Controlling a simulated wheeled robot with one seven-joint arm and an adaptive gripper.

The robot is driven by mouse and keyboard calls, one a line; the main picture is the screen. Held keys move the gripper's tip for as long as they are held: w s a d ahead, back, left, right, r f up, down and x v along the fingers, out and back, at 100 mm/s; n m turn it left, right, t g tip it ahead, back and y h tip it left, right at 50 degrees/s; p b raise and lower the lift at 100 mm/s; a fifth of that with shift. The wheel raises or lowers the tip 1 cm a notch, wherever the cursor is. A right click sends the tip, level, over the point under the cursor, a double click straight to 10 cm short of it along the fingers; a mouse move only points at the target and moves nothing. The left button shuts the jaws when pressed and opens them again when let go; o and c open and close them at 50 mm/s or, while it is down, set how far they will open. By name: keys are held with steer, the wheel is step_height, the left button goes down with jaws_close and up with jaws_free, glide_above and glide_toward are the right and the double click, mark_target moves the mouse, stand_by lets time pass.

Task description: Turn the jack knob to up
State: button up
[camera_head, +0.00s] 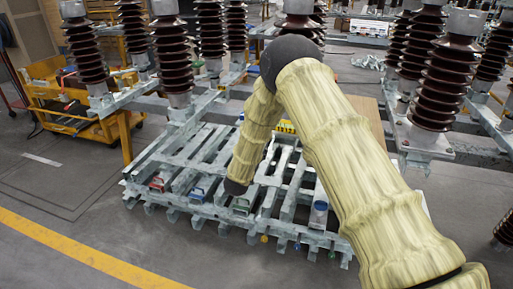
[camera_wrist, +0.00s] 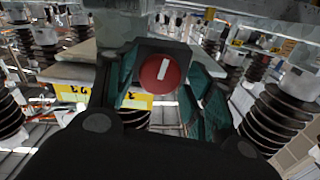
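The jack knob (camera_wrist: 162,73) is a red disc with a white bar, on a dark box in the middle of the wrist view. The bar stands nearly upright in the picture, leaning slightly right. My gripper (camera_wrist: 163,80) has its teal-padded fingers spread to the left and right of the knob. Gaps show between the pads and the disc, and I see no clear contact. In the head view my sleeved arm hides the knob, and I cannot make out the gripper.
Grey metal frames (camera_head: 190,157) are stacked on the floor, with a yellow number label (camera_wrist: 112,97) near the knob. Brown ribbed insulators (camera_head: 432,80) stand around. A yellow cart (camera_head: 75,97) is at the left. The floor (camera_head: 60,195) at the front left is clear.

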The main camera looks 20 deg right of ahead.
stand_by(0.3)
steer(key=v, duration=1.2)
